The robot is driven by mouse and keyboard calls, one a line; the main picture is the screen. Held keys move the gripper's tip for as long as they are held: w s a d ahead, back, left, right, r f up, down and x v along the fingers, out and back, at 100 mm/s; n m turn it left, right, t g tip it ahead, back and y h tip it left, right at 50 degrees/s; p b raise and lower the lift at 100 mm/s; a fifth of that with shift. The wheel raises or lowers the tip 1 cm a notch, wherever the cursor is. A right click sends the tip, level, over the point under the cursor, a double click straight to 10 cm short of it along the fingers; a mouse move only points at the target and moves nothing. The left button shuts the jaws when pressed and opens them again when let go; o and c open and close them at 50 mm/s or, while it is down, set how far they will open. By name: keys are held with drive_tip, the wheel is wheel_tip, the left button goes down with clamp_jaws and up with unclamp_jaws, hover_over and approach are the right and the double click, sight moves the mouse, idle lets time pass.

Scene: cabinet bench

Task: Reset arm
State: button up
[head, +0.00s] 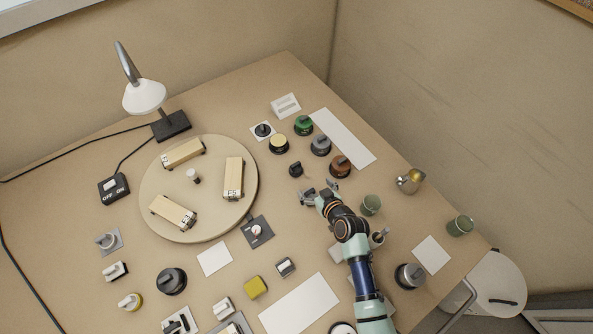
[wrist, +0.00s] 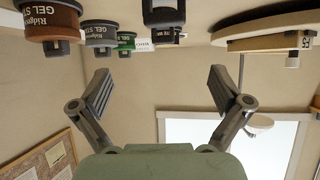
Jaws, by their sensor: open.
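My gripper (head: 318,190) is over the right-middle of the bench in the head view, near the small black knob-topped piece (head: 295,169) and the brown-topped can (head: 340,165). In the wrist view, my gripper (wrist: 160,78) has its two fingers spread wide apart with nothing between them. My arm comes in from the bottom edge of the head view.
A round turntable (head: 210,222) with several labelled wooden blocks stands left of my gripper. Gel stain cans (wrist: 100,35) lie close ahead. A lamp (head: 145,97) stands behind.

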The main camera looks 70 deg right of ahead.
drive_tip(key=shift+w+d+f, duration=0.1)
drive_tip(key=shift+w, duration=0.05)
idle(0.8)
drive_tip(key=shift+s+r+p, duration=0.2)
drive_tip(key=shift+r+p, duration=0.05)
drive_tip(key=shift+p, duration=0.05)
drive_tip(key=p+v, duration=0.4)
drive_tip(key=v, duration=0.5)
drive_tip(key=shift+s+a, duration=0.15)
drive_tip(key=shift+a, duration=0.15)
